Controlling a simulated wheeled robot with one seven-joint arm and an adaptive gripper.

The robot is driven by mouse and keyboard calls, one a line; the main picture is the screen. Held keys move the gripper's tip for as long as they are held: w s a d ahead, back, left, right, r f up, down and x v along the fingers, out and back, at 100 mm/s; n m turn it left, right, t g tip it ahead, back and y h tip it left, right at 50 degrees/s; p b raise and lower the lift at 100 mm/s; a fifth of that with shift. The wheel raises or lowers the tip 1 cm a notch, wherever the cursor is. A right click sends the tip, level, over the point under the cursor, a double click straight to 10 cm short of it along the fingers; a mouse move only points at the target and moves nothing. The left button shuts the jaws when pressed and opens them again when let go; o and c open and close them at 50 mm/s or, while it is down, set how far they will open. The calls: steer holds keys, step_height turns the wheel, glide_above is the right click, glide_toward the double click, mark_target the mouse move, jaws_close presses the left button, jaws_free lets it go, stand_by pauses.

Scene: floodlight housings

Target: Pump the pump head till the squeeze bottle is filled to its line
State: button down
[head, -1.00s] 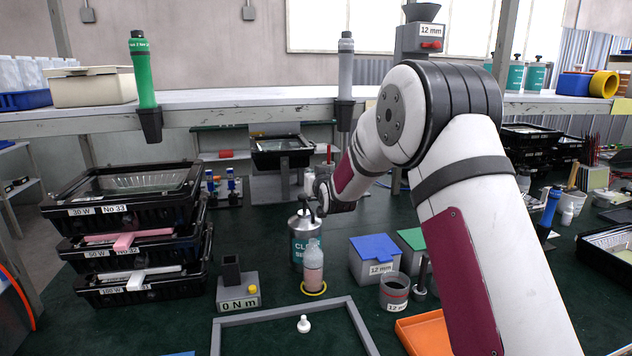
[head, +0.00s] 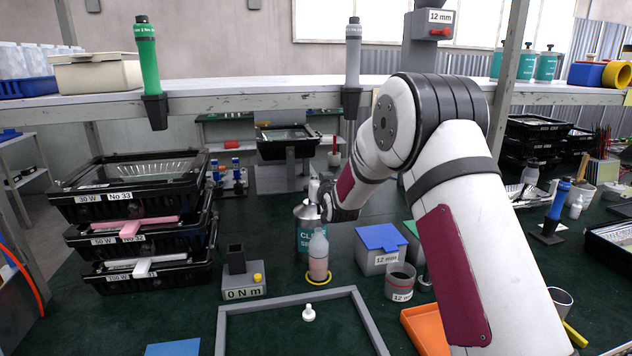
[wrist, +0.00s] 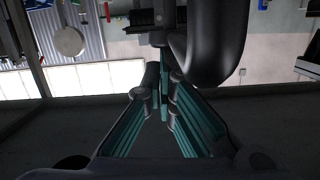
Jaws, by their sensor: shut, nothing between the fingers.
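The squeeze bottle (head: 318,256) stands upright on a yellow ring (head: 316,284). It is see-through, with pink content in its lower part and a clearer upper part; I cannot make out its line. Just behind it is a grey metal can (head: 303,228) with a teal label. The pump head is on top of the can, mostly hidden by my gripper and too small to make out. My gripper (head: 322,196) is at the can's top, above and behind the bottle; I cannot tell whether it touches the pump head. In the wrist view my gripper's teal-padded fingers (wrist: 163,75) meet at the tips, empty.
A small white cap (head: 309,313) lies inside a grey frame (head: 290,299) in front. A torque block (head: 243,286) stands left, beside stacked black housings (head: 135,225). Lidded boxes (head: 380,248) and a grey cup (head: 400,281) stand close right. An orange tray (head: 425,330) lies front right.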

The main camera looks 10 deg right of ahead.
steer(key=shift+f, duration=0.7)
step_height(320, 180, up, 5)
steer(key=s+r, duration=0.1)
steer(key=s, duration=0.9)
steer(key=shift+d, duration=0.25)
steer(key=shift+r+p, duration=0.15)
steer(key=shift+p, duration=0.15)
stand_by(0.3)
steer(key=r+p, duration=0.1)
steer(key=p, duration=0.1)
steer(key=a+p, duration=0.1)
steer(key=p, duration=0.1)
steer(key=shift+s+a+r+n, duration=0.25)
steer(key=shift+r+n, duration=0.15)
